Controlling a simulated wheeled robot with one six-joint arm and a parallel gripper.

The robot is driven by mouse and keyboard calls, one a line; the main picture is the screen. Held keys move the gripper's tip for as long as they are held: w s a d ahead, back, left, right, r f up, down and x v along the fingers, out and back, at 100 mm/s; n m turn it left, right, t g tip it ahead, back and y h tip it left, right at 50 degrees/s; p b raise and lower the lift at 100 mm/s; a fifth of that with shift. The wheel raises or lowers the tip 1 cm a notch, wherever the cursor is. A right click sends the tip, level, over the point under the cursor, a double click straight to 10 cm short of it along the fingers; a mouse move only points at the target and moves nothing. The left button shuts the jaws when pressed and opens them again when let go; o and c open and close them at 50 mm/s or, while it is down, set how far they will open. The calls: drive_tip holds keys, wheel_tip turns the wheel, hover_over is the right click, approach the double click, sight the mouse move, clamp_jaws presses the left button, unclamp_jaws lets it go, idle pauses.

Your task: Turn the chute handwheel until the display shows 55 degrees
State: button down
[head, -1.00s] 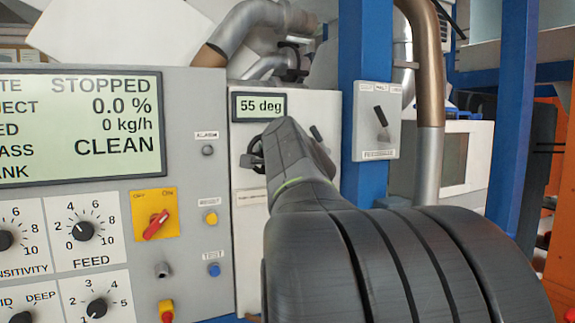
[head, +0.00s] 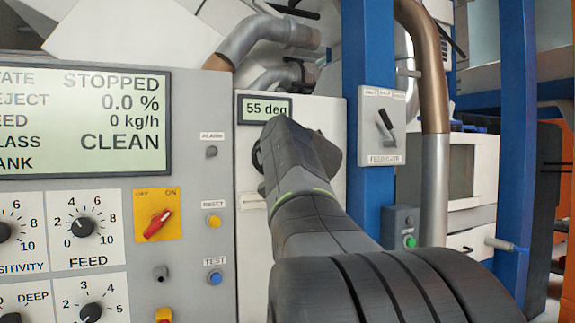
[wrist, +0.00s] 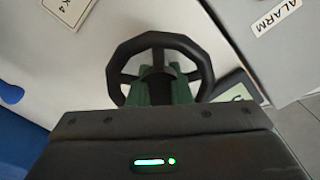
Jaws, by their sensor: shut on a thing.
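The angle display (head: 265,108) on the light cabinet reads 55 deg; my arm covers a little of its lower right edge. The chute handwheel (head: 257,156) shows as a dark rim below the display, mostly hidden behind my arm in the head view. In the wrist view the black handwheel (wrist: 160,38) is a ring with spokes, straight ahead of my gripper. My gripper (wrist: 160,88) has its dark green fingers at the hub and lower part of the wheel, shut on it. The fingertips are hidden in the head view.
A control panel (head: 225,230) with a large screen reading STOPPED and CLEAN stands on the left, with knobs, a red switch and buttons. A blue post (head: 368,60) carries a lever box (head: 381,127) right of my arm. A pipe (head: 435,150) runs behind it.

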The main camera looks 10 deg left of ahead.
drive_tip(key=shift+f+n+b, duration=0.1)
drive_tip(key=shift+n+b, duration=0.2)
drive_tip(key=shift+n, duration=0.4)
drive_tip(key=c, duration=1.6)
unclamp_jaws()
drive_tip(key=shift+s, duration=0.1)
drive_tip(key=b+v, duration=0.1)
drive_tip(key=v, duration=1.2)
drive_tip(key=shift+s+d+b, duration=0.25)
drive_tip(key=shift+d+b, duration=0.05)
drive_tip(key=shift+b, duration=0.05)
